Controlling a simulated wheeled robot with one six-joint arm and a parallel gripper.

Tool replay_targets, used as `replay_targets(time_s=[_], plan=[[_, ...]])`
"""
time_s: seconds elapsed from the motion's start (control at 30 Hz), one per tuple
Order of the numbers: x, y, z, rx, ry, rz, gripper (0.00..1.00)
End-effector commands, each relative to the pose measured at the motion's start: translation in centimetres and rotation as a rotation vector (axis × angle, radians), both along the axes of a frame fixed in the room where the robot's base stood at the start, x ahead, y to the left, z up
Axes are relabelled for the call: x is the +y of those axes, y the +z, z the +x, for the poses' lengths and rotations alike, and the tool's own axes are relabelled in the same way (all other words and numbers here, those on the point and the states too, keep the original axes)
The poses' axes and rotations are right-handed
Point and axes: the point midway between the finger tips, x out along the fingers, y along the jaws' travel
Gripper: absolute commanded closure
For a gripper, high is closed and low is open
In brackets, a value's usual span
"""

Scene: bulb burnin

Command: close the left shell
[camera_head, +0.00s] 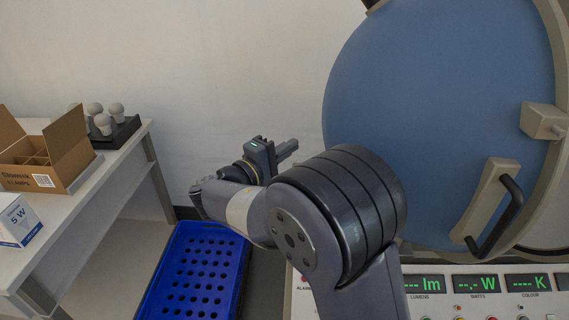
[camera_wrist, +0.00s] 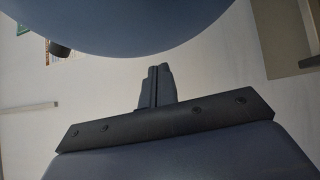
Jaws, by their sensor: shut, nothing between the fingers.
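The large round shell (camera_head: 430,110) with a blue inner or outer face and a pale rim fills the upper right of the head view. A pale bracket with a black bar handle (camera_head: 497,205) sits low on its face, and a small pale block is on the right. My gripper (camera_head: 296,146) is left of the shell's lower edge, its fingers pointing toward it. In the wrist view my gripper (camera_wrist: 157,72) is shut and empty, just below the curved blue-grey shell surface (camera_wrist: 140,22). I cannot tell whether they touch.
A control panel with green displays (camera_head: 475,283) is below the shell. A blue perforated crate (camera_head: 195,270) stands on the floor. At left, a table (camera_head: 70,225) holds a divided carton (camera_head: 45,160), a 5 W box (camera_head: 17,220) and a dark tray with several bulbs (camera_head: 118,133).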

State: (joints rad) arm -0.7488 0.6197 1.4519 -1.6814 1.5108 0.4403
Motion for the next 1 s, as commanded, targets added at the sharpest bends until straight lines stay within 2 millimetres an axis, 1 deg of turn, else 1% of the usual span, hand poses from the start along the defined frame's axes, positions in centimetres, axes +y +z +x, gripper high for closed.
replay_targets(time_s=[0.03, 0.1, 0.2, 0.3, 0.5, 0.83, 0.93, 1.0], plan=[[-0.8, 0.1, 0.9, 0.000, -0.004, 0.000, 1.00], [-1.7, 0.2, 1.8, 0.000, -0.003, -0.001, 1.00], [-3.3, 0.4, 1.7, 0.000, -0.002, -0.001, 1.00], [-4.4, 0.5, 1.8, 0.000, -0.001, -0.001, 1.00], [-5.3, 0.5, 1.8, 0.000, 0.001, 0.000, 1.00], [-5.4, 0.5, 1.8, 0.000, 0.001, 0.000, 1.00], [-6.4, 0.3, 1.8, -0.001, -0.002, 0.001, 1.00], [-7.6, 0.1, 1.8, -0.002, -0.004, 0.001, 1.00]])
